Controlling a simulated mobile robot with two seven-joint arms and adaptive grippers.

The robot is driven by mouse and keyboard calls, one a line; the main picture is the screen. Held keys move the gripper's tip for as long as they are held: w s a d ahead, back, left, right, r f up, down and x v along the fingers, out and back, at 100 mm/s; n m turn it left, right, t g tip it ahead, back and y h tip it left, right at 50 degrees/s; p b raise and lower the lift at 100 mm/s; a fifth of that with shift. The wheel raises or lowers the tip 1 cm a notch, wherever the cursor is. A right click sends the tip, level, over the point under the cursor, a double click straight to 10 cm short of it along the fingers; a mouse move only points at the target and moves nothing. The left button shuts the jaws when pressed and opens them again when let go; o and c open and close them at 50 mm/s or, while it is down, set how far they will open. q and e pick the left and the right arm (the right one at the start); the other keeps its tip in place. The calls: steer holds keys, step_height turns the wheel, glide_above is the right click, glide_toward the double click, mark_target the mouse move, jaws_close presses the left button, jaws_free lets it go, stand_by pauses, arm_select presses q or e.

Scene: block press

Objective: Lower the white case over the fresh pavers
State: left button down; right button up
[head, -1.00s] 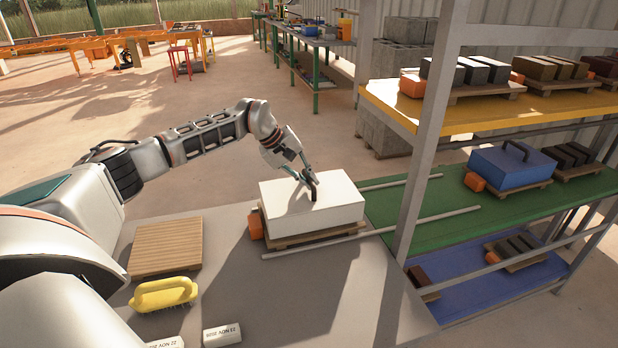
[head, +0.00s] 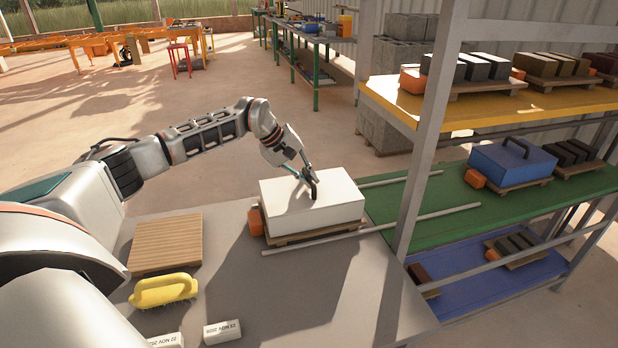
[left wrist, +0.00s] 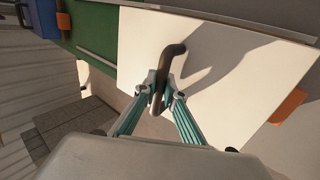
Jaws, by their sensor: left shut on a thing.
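The white case (head: 290,206) is a box with a dark handle (left wrist: 168,68) on top. It sits on or just above a wooden pallet (head: 315,235) at the right of the grey table; I cannot tell whether it touches. The pavers are not visible; the case hides whatever is under it. My left gripper (head: 312,190) is shut on the case's handle, and it also shows in the left wrist view (left wrist: 162,95). My right gripper is not in view.
An orange block (head: 255,220) sits at the pallet's left corner. A slatted board (head: 166,243), a yellow brush (head: 164,290) and white date blocks (head: 222,332) lie left on the table (head: 300,300). Rails lead to the green shelf (head: 440,210), behind a grey post (head: 425,140), with a blue case (head: 512,163).

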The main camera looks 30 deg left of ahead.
arm_select(q)
steer(key=c, duration=2)
jaws_free()
steer(key=shift+c, duration=0.2)
steer(key=shift+f, duration=0.1)
steer(key=v, duration=1.2)
